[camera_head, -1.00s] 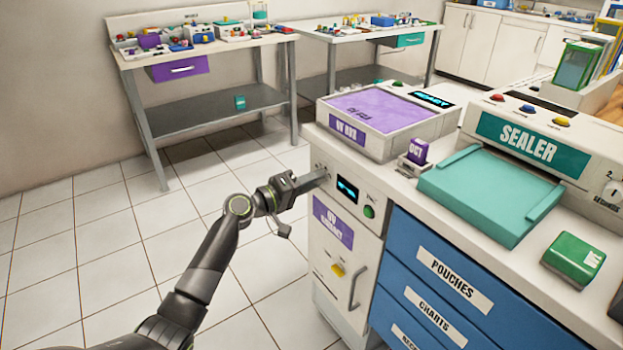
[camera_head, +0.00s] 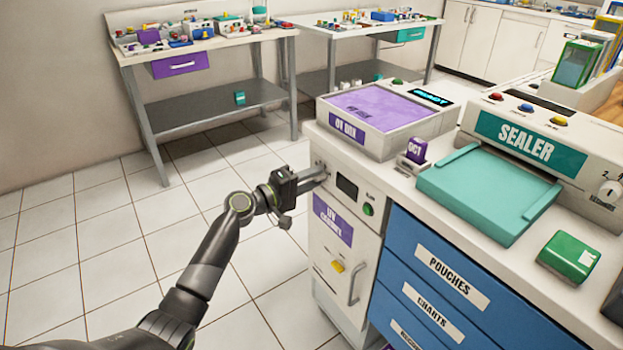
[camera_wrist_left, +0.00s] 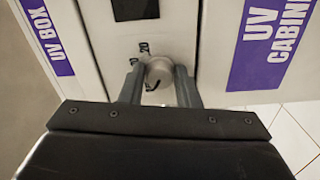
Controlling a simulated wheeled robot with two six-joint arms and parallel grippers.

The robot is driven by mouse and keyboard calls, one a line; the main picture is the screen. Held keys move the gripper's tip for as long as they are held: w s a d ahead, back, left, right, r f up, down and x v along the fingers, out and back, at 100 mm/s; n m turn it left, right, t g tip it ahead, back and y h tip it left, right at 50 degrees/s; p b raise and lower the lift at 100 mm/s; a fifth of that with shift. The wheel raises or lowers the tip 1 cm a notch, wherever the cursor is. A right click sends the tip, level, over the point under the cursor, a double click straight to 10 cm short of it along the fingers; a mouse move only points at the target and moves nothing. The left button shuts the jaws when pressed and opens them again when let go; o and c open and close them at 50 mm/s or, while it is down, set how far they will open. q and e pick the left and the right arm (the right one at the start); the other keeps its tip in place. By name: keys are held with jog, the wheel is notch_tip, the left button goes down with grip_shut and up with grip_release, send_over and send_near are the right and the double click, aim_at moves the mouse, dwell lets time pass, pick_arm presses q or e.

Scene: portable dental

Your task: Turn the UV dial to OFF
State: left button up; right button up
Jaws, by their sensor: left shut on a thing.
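The UV dial (camera_wrist_left: 159,72) is a round pale metal knob on the front of the white UV cabinet (camera_head: 322,258). In the left wrist view it sits between the two fingers of my left gripper (camera_wrist_left: 159,88), which is shut on it. In the head view my left gripper (camera_head: 314,175) reaches the upper left of the cabinet front and hides most of the dial. The cabinet's small display (camera_head: 347,187) is dark. My right gripper is not in view.
A green button (camera_head: 368,209) and a yellow knob (camera_head: 337,266) sit on the cabinet front, with a vertical handle (camera_head: 353,285) below. The UV box (camera_head: 352,145) stands above on the counter. Blue drawers (camera_head: 437,268) are to the right. Open tiled floor lies left.

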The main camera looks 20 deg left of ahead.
pick_arm(q)
jog(key=o, duration=0.9)
jog(key=shift+o, duration=0.3)
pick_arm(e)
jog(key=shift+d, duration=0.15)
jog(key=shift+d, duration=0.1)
pick_arm(q)
jog(key=shift+s+a, duration=0.1)
jog(key=b+v, duration=0.1)
jog(key=v, duration=1.6)
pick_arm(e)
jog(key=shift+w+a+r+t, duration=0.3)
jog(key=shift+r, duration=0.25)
pick_arm(q)
jog(key=shift+s+a+f, duration=0.1)
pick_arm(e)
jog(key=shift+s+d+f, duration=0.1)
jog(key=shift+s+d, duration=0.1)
